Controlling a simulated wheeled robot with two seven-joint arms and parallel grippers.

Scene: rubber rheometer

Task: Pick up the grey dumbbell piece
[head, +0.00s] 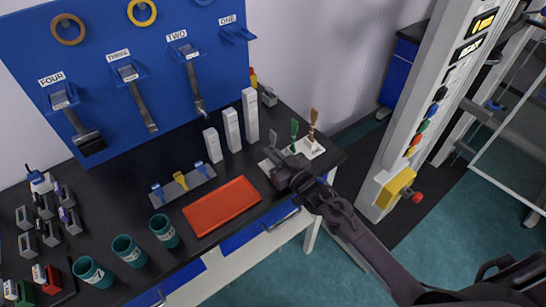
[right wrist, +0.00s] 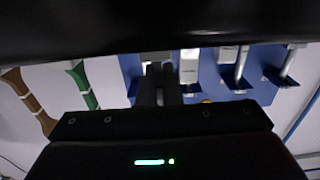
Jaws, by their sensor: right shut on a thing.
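My right gripper (head: 284,176) is at the front left end of the small white stand (head: 314,152) near the table's right end. Its fingers show close together in the right wrist view (right wrist: 159,86). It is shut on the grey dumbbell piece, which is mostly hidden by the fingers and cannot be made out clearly. A green dumbbell piece (head: 294,135) and a brown one (head: 313,124) stand upright on the white stand, just behind the gripper. Both also show at the left of the right wrist view, green (right wrist: 83,85) and brown (right wrist: 29,102). My left gripper is out of view.
Several white blocks (head: 231,130) stand behind a red tray (head: 222,206) on the black table. Teal cups (head: 163,231) line the front left. A blue board (head: 125,75) with hanging tools stands behind. A tall white machine (head: 420,110) is to the right.

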